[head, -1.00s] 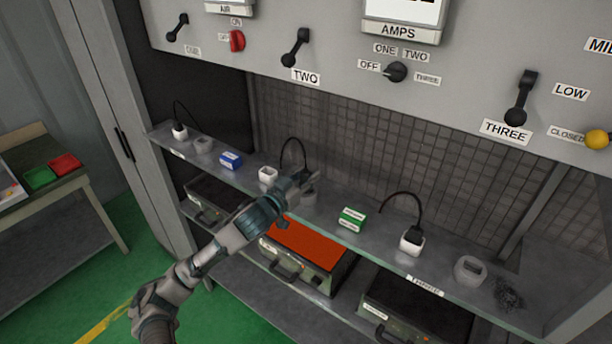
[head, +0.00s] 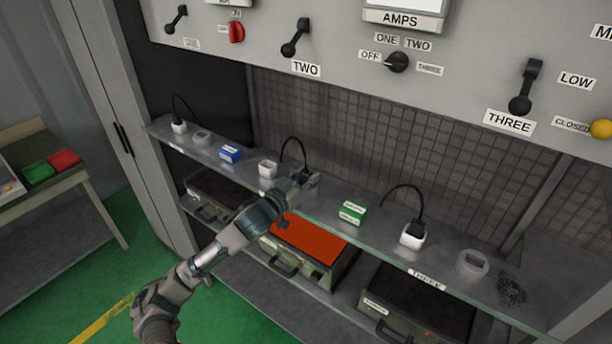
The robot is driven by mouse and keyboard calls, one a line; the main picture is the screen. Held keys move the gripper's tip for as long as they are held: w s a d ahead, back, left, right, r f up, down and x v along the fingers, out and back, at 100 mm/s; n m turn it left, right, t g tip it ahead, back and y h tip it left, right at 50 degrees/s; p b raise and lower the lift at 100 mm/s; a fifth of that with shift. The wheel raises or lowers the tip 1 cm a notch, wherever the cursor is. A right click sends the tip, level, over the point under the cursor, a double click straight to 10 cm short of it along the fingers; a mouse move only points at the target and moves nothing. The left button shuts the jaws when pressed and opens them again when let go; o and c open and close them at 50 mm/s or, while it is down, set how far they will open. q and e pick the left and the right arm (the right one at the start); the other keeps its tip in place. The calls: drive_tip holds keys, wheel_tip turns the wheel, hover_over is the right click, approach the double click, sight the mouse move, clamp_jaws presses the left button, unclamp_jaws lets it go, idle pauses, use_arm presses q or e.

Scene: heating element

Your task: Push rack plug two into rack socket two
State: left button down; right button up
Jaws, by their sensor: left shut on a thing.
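My left gripper (head: 304,182) is at the middle of the glass-like shelf, shut on rack plug two. The plug is mostly hidden by the fingers; its black cable (head: 290,140) arcs up behind the shelf and down to the gripper. The gripper is low over the spot of rack socket two, which it now hides almost wholly. I cannot tell how deep the plug sits in it. A white socket (head: 267,169) without a plug stands just left of the gripper. My right gripper is not in view.
A blue box (head: 230,154) and a green box (head: 352,212) stand on the shelf (head: 320,206). Plugged white sockets stand at left (head: 179,127) and right (head: 412,235); a grey socket (head: 472,263) is further right. An orange-topped unit (head: 309,240) lies below.

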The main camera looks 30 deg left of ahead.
use_arm(q)
drive_tip(key=c, duration=0.7)
unclamp_jaws()
drive_tip(key=s, duration=0.8)
drive_tip(key=s+a, duration=0.1)
drive_tip(key=s, duration=0.3)
drive_tip(key=shift+r, duration=0.1)
